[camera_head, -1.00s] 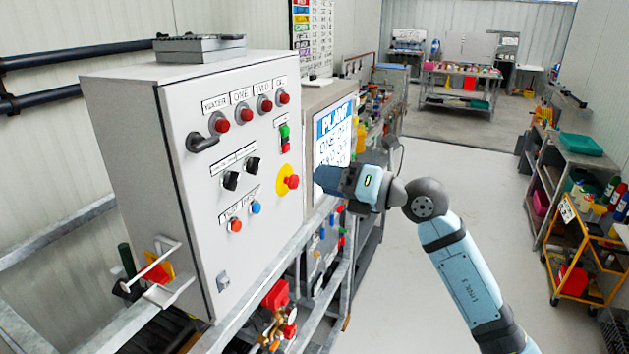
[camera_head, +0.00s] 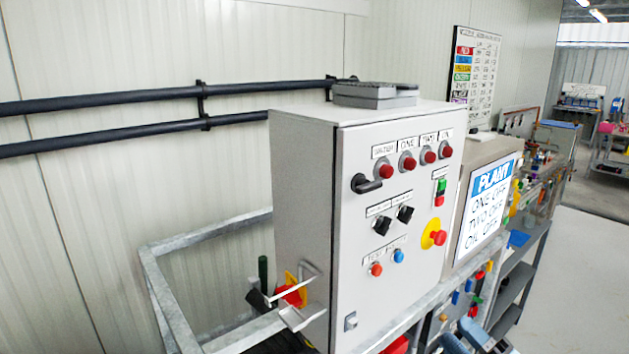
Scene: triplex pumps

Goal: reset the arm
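My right gripper (camera_head: 465,337) shows only in part at the bottom edge, right of the middle, as blue and dark pieces low in front of the bench frame. Most of it and its arm are cut off, and I cannot tell if its fingers are apart. I see nothing held in it. My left gripper is not in view. The grey control cabinet (camera_head: 343,250) stands in the middle, with red lamps (camera_head: 407,162), a black handle (camera_head: 366,184), two black knobs and a red stop button on yellow (camera_head: 437,236).
A plant sign (camera_head: 487,208) on a box stands right of the cabinet. A metal rail frame (camera_head: 155,285) runs at the left. Black pipes (camera_head: 130,103) cross the wall behind. Shelves with several small items line the right. Open floor (camera_head: 590,260) lies at far right.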

